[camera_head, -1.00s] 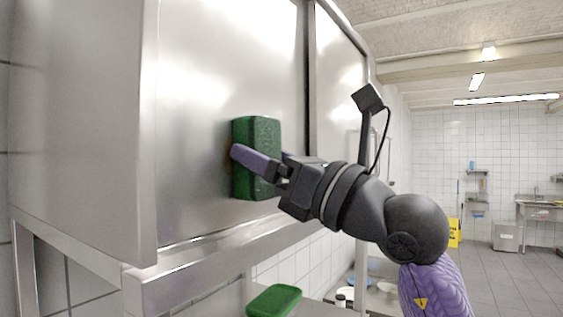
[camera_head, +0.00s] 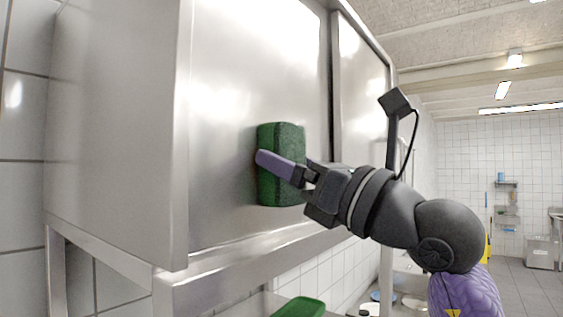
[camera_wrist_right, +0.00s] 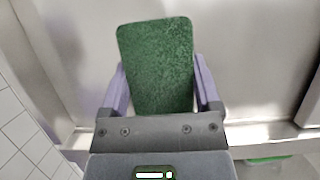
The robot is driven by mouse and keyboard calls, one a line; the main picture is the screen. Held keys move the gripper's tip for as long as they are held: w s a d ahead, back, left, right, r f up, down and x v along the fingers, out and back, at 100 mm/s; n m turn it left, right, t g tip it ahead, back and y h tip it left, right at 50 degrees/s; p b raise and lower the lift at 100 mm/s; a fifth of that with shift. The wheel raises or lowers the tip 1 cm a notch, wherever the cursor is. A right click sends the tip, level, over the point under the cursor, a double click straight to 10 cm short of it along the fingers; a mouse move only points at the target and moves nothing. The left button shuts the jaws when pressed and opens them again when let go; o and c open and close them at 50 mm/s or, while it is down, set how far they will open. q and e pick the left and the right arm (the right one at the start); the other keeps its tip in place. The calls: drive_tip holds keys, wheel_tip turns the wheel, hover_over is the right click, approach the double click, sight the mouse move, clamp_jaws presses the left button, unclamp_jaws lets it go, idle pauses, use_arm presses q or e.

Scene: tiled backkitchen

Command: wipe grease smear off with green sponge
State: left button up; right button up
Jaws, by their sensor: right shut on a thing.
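The green sponge (camera_head: 283,185) is a dark green upright block against the steel cabinet front (camera_head: 230,110). My right gripper (camera_head: 284,170) is shut on the sponge, with its purple fingers at the sponge's sides. In the right wrist view the sponge (camera_wrist_right: 158,65) stands between the two purple fingers (camera_wrist_right: 158,85), its broad face toward the camera. No grease smear shows clearly now; the part of the panel behind the sponge is hidden. My left gripper is not in view.
A frame rail (camera_head: 240,265) runs along the cabinet's lower edge. Below it, a green tray-like item (camera_head: 300,307) is partly cut off by the picture's edge. A seam and second panel (camera_head: 360,90) lie to the right. The tiled room at far right has open floor.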

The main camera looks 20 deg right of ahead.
sight(252, 153)
drive_tip(key=shift+w+d+p, duration=0.2)
drive_tip(key=shift+w+d, duration=0.35)
drive_tip(key=shift+d, duration=0.2)
drive_tip(key=shift+w+d+p, duration=0.2)
drive_tip(key=shift+w+d, duration=0.35)
drive_tip(key=shift+d, duration=0.15)
drive_tip(key=shift+w+d, duration=0.35)
drive_tip(key=shift+d, duration=0.05)
drive_tip(key=shift+w+d+p, duration=0.55)
drive_tip(key=shift+w+d, duration=0.2)
drive_tip(key=shift+d, duration=0.3)
drive_tip(key=shift+s+a+b, duration=0.2)
drive_tip(key=shift+s+a, duration=0.35)
drive_tip(key=shift+a, duration=0.2)
drive_tip(key=shift+s+a+b, duration=0.2)
drive_tip(key=shift+s+a, duration=0.35)
drive_tip(key=shift+a, duration=0.2)
drive_tip(key=shift+s+a+f+b, duration=0.15)
drive_tip(key=shift+s+a+b, duration=0.3)
drive_tip(key=shift+s+a, duration=0.4)
drive_tip(key=shift+s+a+b, duration=0.3)
drive_tip(key=shift+s+a, duration=0.4)
drive_tip(key=shift+a, duration=0.3)
drive_tip(key=shift+s+a+b, duration=0.3)
drive_tip(key=shift+s+a, duration=0.35)
drive_tip(key=shift+a, duration=0.35)
